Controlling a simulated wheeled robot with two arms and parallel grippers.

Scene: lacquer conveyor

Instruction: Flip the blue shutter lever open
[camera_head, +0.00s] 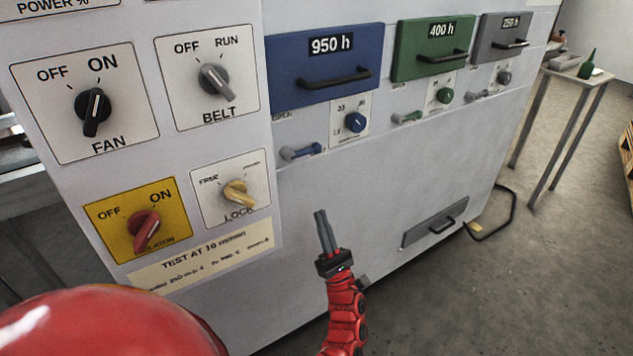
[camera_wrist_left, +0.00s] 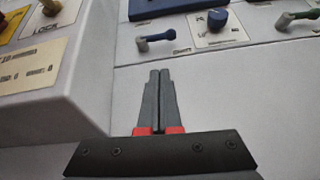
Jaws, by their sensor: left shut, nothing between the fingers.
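The blue shutter lever (camera_head: 301,151) is on the cabinet front, below the blue drawer marked 950 h (camera_head: 325,62) and left of a blue knob (camera_head: 354,122). In the left wrist view the lever (camera_wrist_left: 156,39) lies roughly level, its grey tip to the left. My left gripper (camera_head: 322,215) is shut and empty, in front of the panel and below the lever, apart from it. In the left wrist view the closed fingers (camera_wrist_left: 159,74) point up toward the lever. My right gripper does not show.
The control box at left carries the fan knob (camera_head: 93,112), belt knob (camera_head: 214,82), red isolator knob (camera_head: 144,229) and yellow lock knob (camera_head: 239,193). A green lever (camera_head: 407,117) and grey lever (camera_head: 478,95) lie to the right. The panel below the levers is mostly bare.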

